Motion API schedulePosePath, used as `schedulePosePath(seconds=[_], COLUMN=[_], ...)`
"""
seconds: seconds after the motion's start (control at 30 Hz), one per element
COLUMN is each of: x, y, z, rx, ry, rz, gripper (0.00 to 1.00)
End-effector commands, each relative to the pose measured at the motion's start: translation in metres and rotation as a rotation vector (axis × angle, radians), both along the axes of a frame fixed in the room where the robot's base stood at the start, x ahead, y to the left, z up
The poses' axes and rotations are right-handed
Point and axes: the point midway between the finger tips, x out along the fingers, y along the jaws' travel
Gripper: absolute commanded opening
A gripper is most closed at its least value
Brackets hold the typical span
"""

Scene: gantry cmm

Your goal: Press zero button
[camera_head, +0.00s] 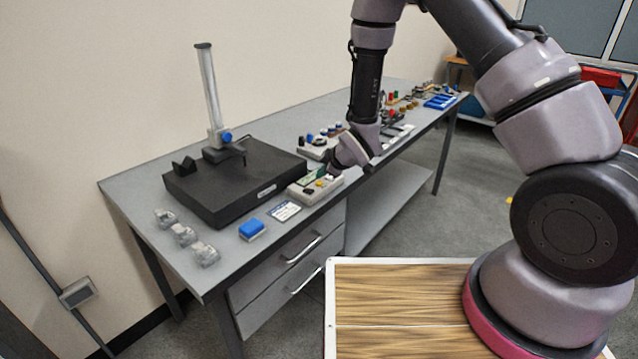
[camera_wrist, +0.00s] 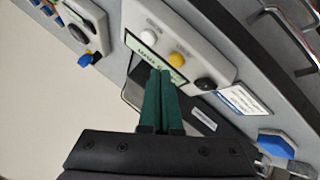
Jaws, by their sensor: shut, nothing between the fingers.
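A light grey control box (camera_head: 315,189) sits near the front edge of the grey workbench, in front of the black plate. In the wrist view its face (camera_wrist: 190,35) carries a white button (camera_wrist: 148,37), a yellow button (camera_wrist: 176,59), a black knob (camera_wrist: 205,84) and a greenish display (camera_wrist: 145,51). The button lettering is too small to read, so I cannot tell which is zero. My gripper (camera_wrist: 160,72) is shut and empty, its green fingertips overlapping the display edge in the picture, close to the yellow button. Contact cannot be told. The head view mostly hides the fingers behind the wrist.
A black plate (camera_head: 225,195) with an upright stand (camera_head: 208,90) lies left of the box. A blue block (camera_head: 252,228) and a label card (camera_head: 284,211) are near the front edge. Another box with knobs (camera_head: 314,148) stands behind.

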Motion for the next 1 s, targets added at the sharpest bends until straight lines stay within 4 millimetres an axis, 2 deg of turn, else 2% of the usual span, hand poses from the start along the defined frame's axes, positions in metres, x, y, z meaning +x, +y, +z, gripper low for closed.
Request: schedulePosePath(seconds=[1.0], x=[0.0], y=[0.0], z=[-0.0083], rx=[0.0], ry=[0.0], rz=[0.0], gripper=[0.0])
